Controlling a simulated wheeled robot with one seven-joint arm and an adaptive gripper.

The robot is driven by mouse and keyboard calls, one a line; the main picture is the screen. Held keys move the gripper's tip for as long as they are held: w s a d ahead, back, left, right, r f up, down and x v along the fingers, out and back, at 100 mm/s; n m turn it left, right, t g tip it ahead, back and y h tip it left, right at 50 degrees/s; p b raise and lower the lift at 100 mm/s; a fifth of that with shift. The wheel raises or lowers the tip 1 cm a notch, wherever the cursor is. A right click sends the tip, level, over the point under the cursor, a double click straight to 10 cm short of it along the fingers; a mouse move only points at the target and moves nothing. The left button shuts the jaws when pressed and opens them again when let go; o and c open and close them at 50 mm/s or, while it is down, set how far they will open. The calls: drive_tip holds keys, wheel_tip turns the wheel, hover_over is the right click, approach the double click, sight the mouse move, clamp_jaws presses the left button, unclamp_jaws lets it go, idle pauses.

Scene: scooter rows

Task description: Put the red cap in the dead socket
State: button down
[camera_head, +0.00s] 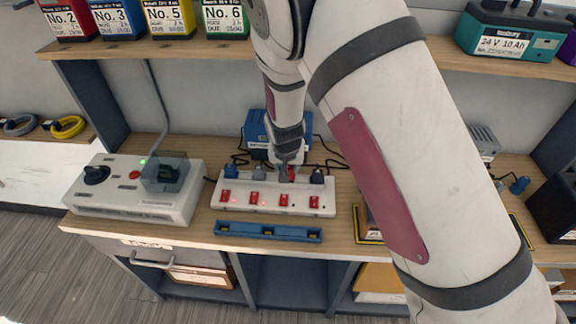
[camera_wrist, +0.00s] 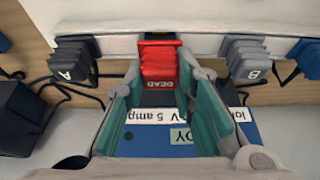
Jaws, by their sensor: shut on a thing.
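My gripper (camera_head: 288,164) reaches down to the back row of the white power strip (camera_head: 272,204). Its fingers, with teal inner pads, are shut on the red cap (camera_wrist: 158,66), which is lettered DEAD. In the head view the cap (camera_head: 291,173) shows only partly between the fingers. The cap is in line with the row, between the dark plug A (camera_wrist: 76,60) and the grey plug B (camera_wrist: 244,58). It is at the strip's face; its underside is hidden, so I cannot tell how deep it sits.
A blue plug (camera_head: 230,171) stands at the strip's left end. A blue box (camera_head: 257,130) and black cords lie behind. A blue tray (camera_head: 269,231) lies in front. A grey control box (camera_head: 138,190) stands left; a shelf (camera_head: 160,48) runs above.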

drive_tip(key=shift+f, duration=0.4)
drive_tip(key=c, duration=1.2)
unclamp_jaws()
drive_tip(key=shift+c, duration=0.2)
drive_tip(key=v, duration=1.2)
